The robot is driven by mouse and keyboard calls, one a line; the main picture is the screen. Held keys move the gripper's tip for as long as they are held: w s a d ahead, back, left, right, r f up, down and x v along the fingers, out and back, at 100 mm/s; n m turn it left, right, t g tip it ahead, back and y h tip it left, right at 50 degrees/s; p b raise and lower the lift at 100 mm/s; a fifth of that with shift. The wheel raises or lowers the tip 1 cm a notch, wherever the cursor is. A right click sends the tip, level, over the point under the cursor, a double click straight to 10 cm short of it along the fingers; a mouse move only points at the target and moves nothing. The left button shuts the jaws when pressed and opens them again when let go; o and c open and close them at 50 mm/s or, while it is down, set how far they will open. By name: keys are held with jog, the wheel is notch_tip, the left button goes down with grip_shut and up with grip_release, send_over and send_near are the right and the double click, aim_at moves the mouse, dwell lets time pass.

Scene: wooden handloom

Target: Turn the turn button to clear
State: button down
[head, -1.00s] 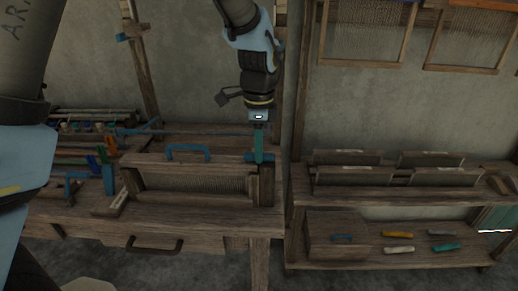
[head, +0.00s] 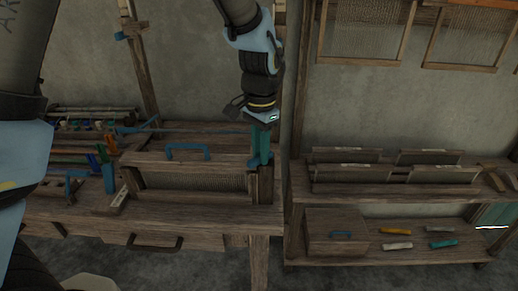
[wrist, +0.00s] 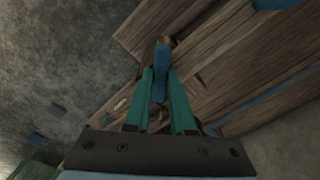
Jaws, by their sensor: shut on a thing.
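The blue turn button (head: 253,163) sits on top of the short wooden post (head: 265,185) at the right end of the reed frame (head: 195,182). My gripper (head: 261,160) reaches down from above, its teal fingers closed on the button and hiding much of it in the head view. In the wrist view the button (wrist: 162,54) lies lengthwise between the two fingers of my gripper (wrist: 160,74). A blue handle (head: 187,148) stands on the frame's top bar, left of the button.
A wooden shelf (head: 390,195) with reeds and small coloured tools stands to the right. Blue, green and orange pieces (head: 104,165) crowd the bench's left side. The bench front (head: 190,218) is mostly clear, with a drawer handle (head: 155,241) below.

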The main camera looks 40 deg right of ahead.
jog(key=n, duration=0.2)
jog(key=s+n, duration=0.1)
jog(key=n, duration=0.1)
jog(key=shift+d+r+n, duration=0.1)
jog(key=shift+d+n, duration=0.1)
jog(key=shift+n, duration=0.1)
jog(key=n, duration=0.1)
jog(key=n+p, duration=0.1)
jog(key=n, duration=0.2)
jog(key=shift+s+d+n, duration=0.25)
jog(key=shift+s+n, duration=0.05)
jog(key=shift+n, duration=0.1)
jog(key=c, duration=0.8)
grip_release()
jog(key=shift+o, duration=0.2)
notch_tip(320, 180, up, 11)
jog(key=b, duration=0.1)
jog(key=shift+b, duration=0.35)
jog(key=shift+f, duration=0.2)
